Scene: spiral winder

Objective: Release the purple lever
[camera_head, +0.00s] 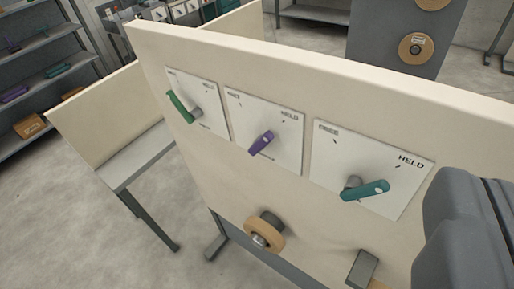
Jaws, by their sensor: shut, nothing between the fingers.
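The purple lever (261,143) is on the middle white plate (287,151) of a cream panel. The plate has one label at its upper left, too small to read surely, and HELD at its upper right. The lever's handle slants to the lower left in the picture, and its hub is mostly hidden. My gripper (488,232) shows as a dark grey block at the right edge, cut off by the frame.
A green lever (179,106) is on the left plate, and a teal lever (366,190) is on the right plate. Below them, a tan roll (268,232) and a grey block (362,268) stick out from the cream panel (320,75). Open floor lies at the left.

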